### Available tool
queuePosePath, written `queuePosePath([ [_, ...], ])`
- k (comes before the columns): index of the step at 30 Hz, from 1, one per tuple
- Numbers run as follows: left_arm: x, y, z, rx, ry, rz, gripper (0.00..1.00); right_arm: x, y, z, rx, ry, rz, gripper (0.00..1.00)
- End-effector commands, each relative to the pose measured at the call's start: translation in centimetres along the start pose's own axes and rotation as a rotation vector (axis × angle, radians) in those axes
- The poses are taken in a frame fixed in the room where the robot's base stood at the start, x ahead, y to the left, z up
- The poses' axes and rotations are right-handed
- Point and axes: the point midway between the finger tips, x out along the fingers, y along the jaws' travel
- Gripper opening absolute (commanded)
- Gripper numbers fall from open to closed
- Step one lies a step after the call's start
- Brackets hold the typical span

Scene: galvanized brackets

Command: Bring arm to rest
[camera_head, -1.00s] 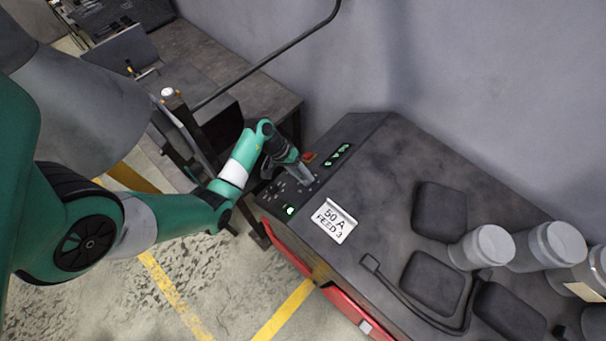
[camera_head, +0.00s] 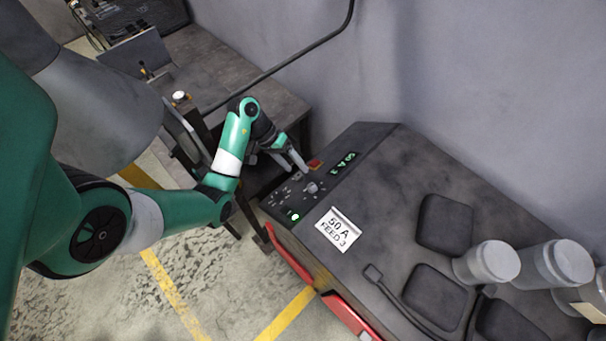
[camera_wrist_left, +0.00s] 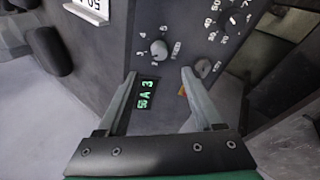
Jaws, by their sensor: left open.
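My left gripper (camera_head: 296,167) is open and empty at the back left edge of the dark machine's control panel (camera_head: 283,203). In the left wrist view its two fingers (camera_wrist_left: 158,74) stand apart over the panel. A feed knob (camera_wrist_left: 159,48) with a number scale lies beyond the fingertips, and a second round knob (camera_wrist_left: 201,67) is near the right fingertip. The feed knob also shows in the head view (camera_head: 311,188), clear of the gripper. A green display (camera_head: 345,162) reads 50 A 3. A white card (camera_head: 338,229) reads 50 A FEED 3. My right gripper is out of view.
Grey canisters (camera_head: 493,262) and dark pads (camera_head: 445,224) sit on the machine's top at the right. A cable lies near the front pad. A workbench (camera_head: 222,62) stands behind my arm. A grey wall rises behind the machine.

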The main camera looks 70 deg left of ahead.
Motion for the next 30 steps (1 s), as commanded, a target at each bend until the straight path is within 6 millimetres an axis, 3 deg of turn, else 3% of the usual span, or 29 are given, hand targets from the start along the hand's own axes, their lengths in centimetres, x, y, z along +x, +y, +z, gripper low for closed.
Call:
queuePosePath([
  [1,-1.4,0.4,0.0,-0.003,-0.001,0.0,0.68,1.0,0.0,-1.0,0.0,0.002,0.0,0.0],
  [4,-2.1,0.2,0.0,-0.002,-0.001,0.0,0.68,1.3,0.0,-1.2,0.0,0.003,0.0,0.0],
  [23,-2.1,0.2,0.1,0.002,-0.004,0.0,0.68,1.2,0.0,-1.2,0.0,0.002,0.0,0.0],
  [26,-1.5,2.1,0.2,0.053,-0.026,0.001,0.68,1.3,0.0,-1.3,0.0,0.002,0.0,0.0],
  [29,-0.9,7.4,-0.1,0.198,-0.048,0.004,0.68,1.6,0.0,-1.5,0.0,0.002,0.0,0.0],
  [30,-1.0,10.3,-0.2,0.278,-0.046,0.018,0.68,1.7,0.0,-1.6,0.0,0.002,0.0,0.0],
])
